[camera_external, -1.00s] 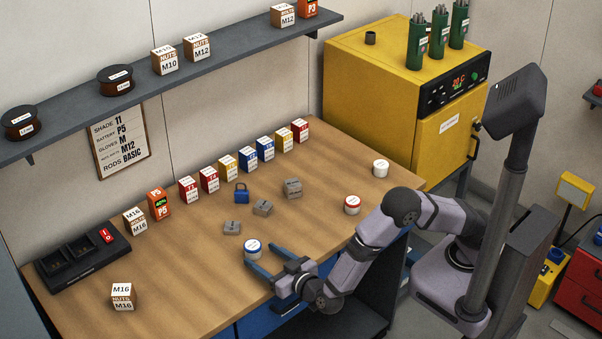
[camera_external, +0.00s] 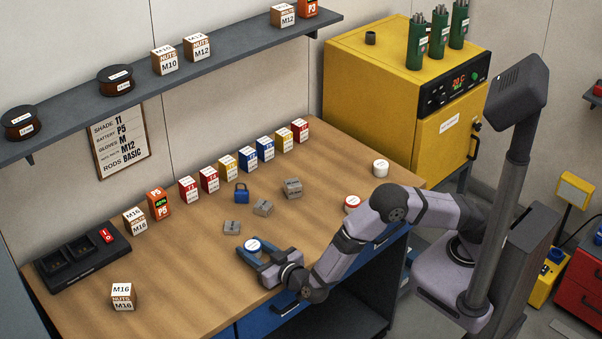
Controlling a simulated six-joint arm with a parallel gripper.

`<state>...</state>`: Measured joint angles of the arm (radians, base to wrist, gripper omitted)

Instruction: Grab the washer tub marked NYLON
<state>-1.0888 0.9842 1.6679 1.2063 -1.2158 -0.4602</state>
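Three small round tubs with white lids are on the wooden bench. The blue-banded tub (camera_external: 253,245) stands near the front edge, the red-banded tub (camera_external: 352,202) is further right, partly hidden by my arm, and the all-white tub (camera_external: 380,168) is at the back right. Their lettering is too small to read, so I cannot tell which says NYLON. My gripper (camera_external: 254,249) is low over the bench, its blue fingers on either side of the blue-banded tub. The fingers look spread, and the tub's lower side is partly hidden by them.
Grey blocks (camera_external: 263,208) and a blue padlock (camera_external: 242,193) lie behind the tub. A row of small boxes (camera_external: 248,157) lines the back of the bench (camera_external: 190,265). A black charger (camera_external: 83,255) and an M16 nuts box (camera_external: 122,296) are at the left.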

